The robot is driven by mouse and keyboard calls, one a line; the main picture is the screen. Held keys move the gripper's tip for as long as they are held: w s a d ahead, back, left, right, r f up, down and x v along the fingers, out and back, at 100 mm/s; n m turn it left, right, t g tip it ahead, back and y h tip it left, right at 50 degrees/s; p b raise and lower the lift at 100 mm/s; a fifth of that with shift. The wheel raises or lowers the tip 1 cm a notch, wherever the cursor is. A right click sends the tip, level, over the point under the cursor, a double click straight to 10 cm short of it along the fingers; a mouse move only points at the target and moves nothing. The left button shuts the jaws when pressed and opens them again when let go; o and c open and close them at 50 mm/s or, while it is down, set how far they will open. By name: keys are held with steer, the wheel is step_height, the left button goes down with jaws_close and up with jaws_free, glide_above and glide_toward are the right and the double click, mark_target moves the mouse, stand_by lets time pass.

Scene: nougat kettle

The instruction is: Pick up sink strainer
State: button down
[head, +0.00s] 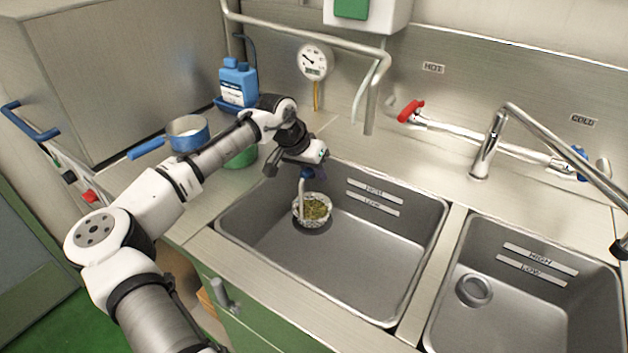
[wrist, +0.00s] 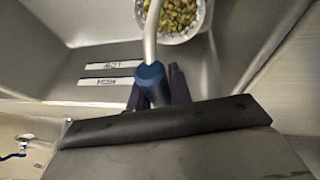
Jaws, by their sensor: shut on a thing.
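The sink strainer (head: 312,208) is a round pale basket holding green-brown bits, with an upright metal handle that has a blue grip. It is in the left sink basin in the head view, over the basin's floor, and I cannot tell whether it touches it. In the wrist view the basket (wrist: 176,18) shows at the top edge, partly cut off. My gripper (head: 305,172) is above the basket and shut on the blue grip. The wrist view shows the grip (wrist: 151,82) between the dark fingers (wrist: 158,92).
The left basin (head: 375,255) is otherwise empty. A divider separates it from the right basin (head: 500,315). A pipe (head: 370,105) hangs behind the left basin, and a faucet (head: 487,150) stands behind the right one. A blue-handled pan (head: 187,134) and blue bottles (head: 238,82) stand on the left counter.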

step_height(320, 180, up, 24)
steer(key=p, duration=0.3)
steer(key=shift+a+f, duration=0.1)
stand_by(0.4)
